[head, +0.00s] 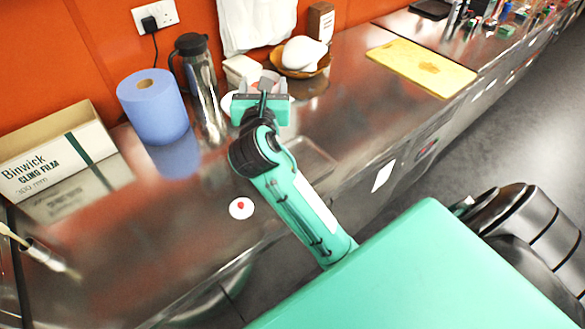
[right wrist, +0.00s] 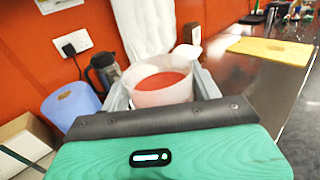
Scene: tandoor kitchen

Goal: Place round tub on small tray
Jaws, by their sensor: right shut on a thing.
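The round tub (right wrist: 160,88), white with a red top surface, sits between the fingers of my right gripper (right wrist: 162,92) in the right wrist view. My right gripper (head: 264,88) is shut on it. In the head view the gripper hides most of the tub, above the back part of the counter. A shallow metal tray (head: 320,165), seemingly the small tray, lies on the steel counter nearer me, just right of my right forearm. The arm hides its left part. My left gripper is not in view.
A blue paper roll (head: 154,108), a steel jug (head: 200,85) and a cling film box (head: 60,155) stand to the left. A wooden bowl (head: 300,70) with a white lump is behind. A white disc (head: 241,208) lies in front. A yellow board (head: 422,66) is right.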

